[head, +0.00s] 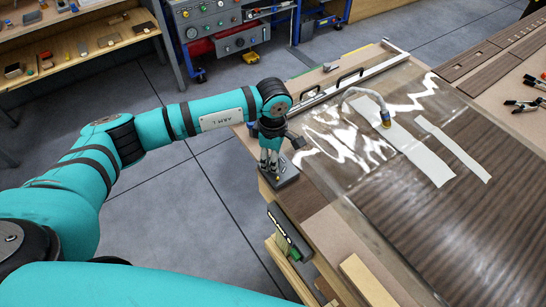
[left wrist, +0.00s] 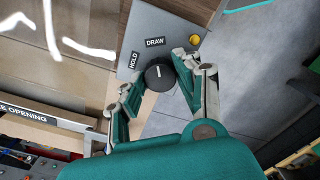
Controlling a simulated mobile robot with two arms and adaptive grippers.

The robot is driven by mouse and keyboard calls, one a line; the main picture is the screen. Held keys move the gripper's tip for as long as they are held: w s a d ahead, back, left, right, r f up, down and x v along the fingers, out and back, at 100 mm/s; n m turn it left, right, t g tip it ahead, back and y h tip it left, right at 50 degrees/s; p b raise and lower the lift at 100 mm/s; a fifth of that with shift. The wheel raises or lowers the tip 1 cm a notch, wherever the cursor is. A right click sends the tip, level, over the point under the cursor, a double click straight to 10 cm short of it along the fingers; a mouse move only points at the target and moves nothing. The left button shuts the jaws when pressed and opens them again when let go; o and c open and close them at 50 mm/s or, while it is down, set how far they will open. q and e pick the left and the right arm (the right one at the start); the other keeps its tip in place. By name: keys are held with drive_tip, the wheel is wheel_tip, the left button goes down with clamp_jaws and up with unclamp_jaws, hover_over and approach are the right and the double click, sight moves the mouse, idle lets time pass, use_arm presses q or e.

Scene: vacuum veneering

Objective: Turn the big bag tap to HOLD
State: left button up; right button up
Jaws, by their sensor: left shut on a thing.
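The big bag tap is a black round knob (left wrist: 160,77) on a grey plate (left wrist: 180,18) in the left wrist view. Its white pointer line points up toward the DRAW label (left wrist: 155,42). The HOLD label (left wrist: 133,61) is to the left of DRAW. My left gripper (left wrist: 153,75) has its fingers on either side of the knob, shut on it. In the head view my left gripper (head: 270,165) points down at the grey plate (head: 287,181) on the table corner, and the knob is hidden. My right gripper is not in view.
A yellow round part (left wrist: 194,39) sits on the plate beside DRAW. The floor to the left is clear.

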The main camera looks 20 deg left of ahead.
use_arm(q)
drive_tip(key=shift+f+n+b, duration=0.15)
drive_tip(key=shift+n+b, duration=0.85)
drive_tip(key=shift+b, duration=0.1)
drive_tip(key=n+b, duration=0.2)
drive_tip(key=shift+n, duration=0.3)
drive_tip(key=n+b, duration=0.2)
drive_tip(key=n, duration=0.1)
drive_tip(key=shift+n+b, duration=0.3)
drive_tip(key=shift+b, duration=0.05)
drive_tip(key=shift+r+n+b, duration=0.2)
drive_tip(key=shift+n+b, duration=0.7)
drive_tip(key=shift+n, duration=1)
drive_tip(key=o, duration=0.9)
